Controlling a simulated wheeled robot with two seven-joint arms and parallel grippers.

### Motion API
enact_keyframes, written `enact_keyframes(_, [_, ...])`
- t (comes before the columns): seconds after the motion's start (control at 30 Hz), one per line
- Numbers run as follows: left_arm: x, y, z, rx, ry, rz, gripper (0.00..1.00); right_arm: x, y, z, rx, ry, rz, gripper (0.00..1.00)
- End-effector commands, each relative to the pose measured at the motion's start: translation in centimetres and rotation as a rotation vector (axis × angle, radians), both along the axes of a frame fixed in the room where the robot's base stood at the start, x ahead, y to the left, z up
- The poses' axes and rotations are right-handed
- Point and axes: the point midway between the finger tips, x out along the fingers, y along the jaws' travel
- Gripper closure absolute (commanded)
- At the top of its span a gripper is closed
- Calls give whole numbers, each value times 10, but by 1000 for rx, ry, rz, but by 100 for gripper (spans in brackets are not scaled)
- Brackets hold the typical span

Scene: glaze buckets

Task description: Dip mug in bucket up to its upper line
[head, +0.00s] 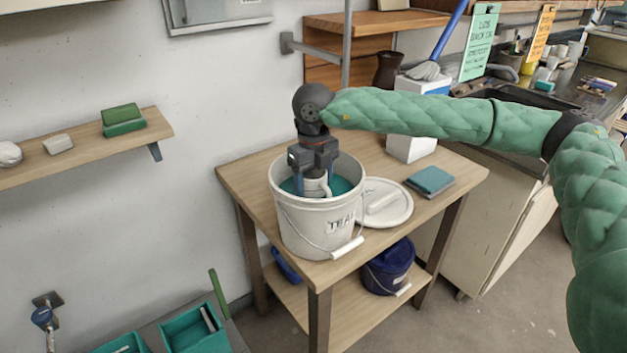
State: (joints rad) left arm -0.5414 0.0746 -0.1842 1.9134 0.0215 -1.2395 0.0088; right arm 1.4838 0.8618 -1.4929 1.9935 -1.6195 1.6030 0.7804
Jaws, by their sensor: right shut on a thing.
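A white bucket (290,225) with a label reading "TEA..." stands on a wooden table and holds teal glaze (343,185). My right gripper (316,176) points straight down inside the bucket's mouth. It is shut on a pale mug (316,187), whose handle shows on its right side. The mug is upright, inside the bucket, at the level of the glaze. Its lower part is hidden by the bucket's front rim, so I cannot tell how deep it sits or see any line on it. My left gripper is out of view.
A white lid (398,207) lies right of the bucket, touching or close to it. A dark blue bucket (388,268) is on the lower shelf. A wall shelf (90,148) is at left.

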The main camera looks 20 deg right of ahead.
Motion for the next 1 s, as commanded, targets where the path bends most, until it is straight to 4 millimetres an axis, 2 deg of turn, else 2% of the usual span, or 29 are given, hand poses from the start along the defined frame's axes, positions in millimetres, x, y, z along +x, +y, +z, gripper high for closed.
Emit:
enact_keyframes(0.5, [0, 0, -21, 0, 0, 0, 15, 0, 0, -23, 0, -1, 0, 68])
enact_keyframes(1.0, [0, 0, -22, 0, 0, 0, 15, 0, 0, -23, 0, -1, 0, 68])
